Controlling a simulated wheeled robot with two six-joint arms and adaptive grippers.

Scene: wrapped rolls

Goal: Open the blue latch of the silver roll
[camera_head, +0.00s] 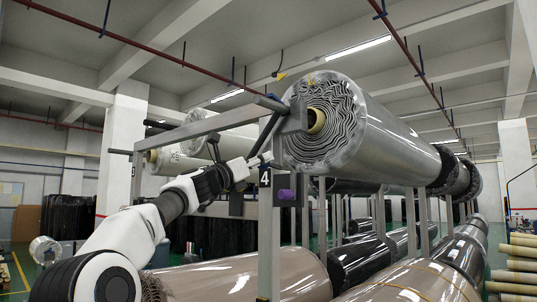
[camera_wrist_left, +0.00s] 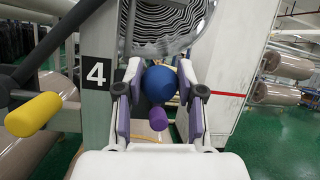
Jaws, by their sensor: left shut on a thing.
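The silver roll (camera_head: 375,125) lies on a grey metal rack in the head view, its wavy layered end facing me. Its striped end also shows at the top of the left wrist view (camera_wrist_left: 165,25). The blue latch's round knob (camera_wrist_left: 162,85) sits between the fingers of my left gripper (camera_head: 258,161), which is shut on it. In the head view the gripper hides the knob, and a dark lever rises from there toward the roll's core. A purple knob (camera_wrist_left: 157,118) is just below the blue one. My right gripper is not in view.
A rack post (camera_head: 268,245) with a number 4 label (camera_wrist_left: 97,71) stands close beside the gripper. A yellow knob (camera_wrist_left: 33,115) sticks out at its left in the wrist view. Wrapped brown rolls (camera_head: 235,278) lie below. Green floor shows beyond.

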